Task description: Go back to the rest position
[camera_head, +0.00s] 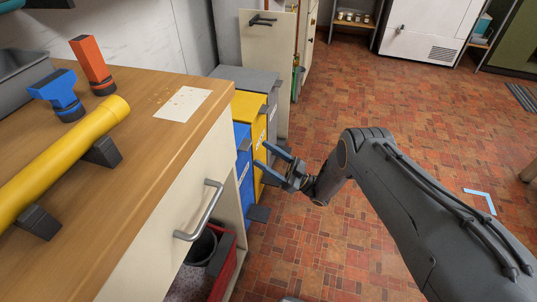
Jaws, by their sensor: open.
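My gripper (269,165) is in the middle of the view, at the end of my grey arm. Its two fingers are spread apart and point left, toward the counter front. Nothing shows between them. It hangs over the floor beside the blue and yellow bins and to the right of the drawer handle (205,213). My arm reaches in from the lower right.
A wooden counter (150,143) fills the left, holding a yellow tube (62,150), a blue nozzle (60,94), an orange tool (91,62) and a paper sheet (183,104). A yellow bin (251,112) stands beyond. The tiled floor (420,120) is open at right.

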